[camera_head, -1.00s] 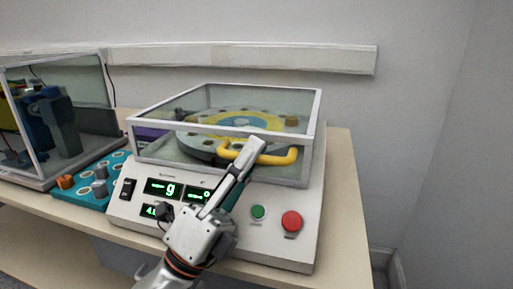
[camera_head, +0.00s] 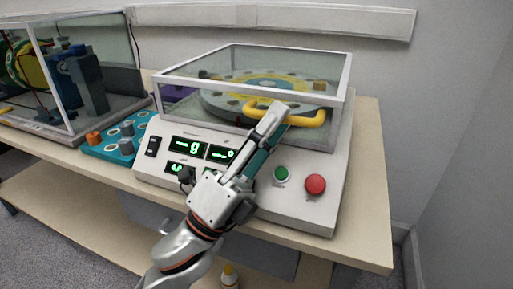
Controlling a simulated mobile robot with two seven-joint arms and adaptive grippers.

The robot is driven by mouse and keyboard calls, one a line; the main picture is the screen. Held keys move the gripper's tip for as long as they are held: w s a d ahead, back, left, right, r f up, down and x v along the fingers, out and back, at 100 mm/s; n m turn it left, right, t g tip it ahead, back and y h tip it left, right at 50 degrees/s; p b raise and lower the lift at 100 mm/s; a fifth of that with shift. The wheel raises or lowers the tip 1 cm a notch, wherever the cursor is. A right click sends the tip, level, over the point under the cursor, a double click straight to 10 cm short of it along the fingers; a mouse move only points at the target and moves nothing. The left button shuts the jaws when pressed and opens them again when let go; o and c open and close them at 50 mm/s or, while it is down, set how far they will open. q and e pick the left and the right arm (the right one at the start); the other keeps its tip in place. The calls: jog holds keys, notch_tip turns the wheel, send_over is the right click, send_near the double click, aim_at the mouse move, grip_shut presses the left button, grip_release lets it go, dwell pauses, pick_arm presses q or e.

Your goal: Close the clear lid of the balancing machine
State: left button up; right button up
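The balancing machine (camera_head: 310,208) is a white box with green displays, standing on the table. Its clear lid (camera_head: 345,88), a grey-framed glass box, lies level over the round rotor plate and looks down on the housing. A yellow handle (camera_head: 310,120) sticks out from the lid's front. My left gripper (camera_head: 276,114) reaches up from the front, its fingertips overlapping the left part of the handle. Its fingers look close together, one largely covering the other; whether they are shut or grip the handle I cannot tell. My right gripper is out of view.
A green button (camera_head: 281,174) and red button (camera_head: 315,184) sit on the sloped front panel. A teal knob box (camera_head: 112,150) and a glass-walled case (camera_head: 88,75) stand at left. The wooden table (camera_head: 368,180) has clear strip at right.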

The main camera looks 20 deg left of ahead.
pick_arm(q)
jog(key=v, duration=1.1)
jog(key=shift+s+f, duration=0.15)
jog(key=shift+f, duration=0.15)
jog(key=shift+a, duration=0.1)
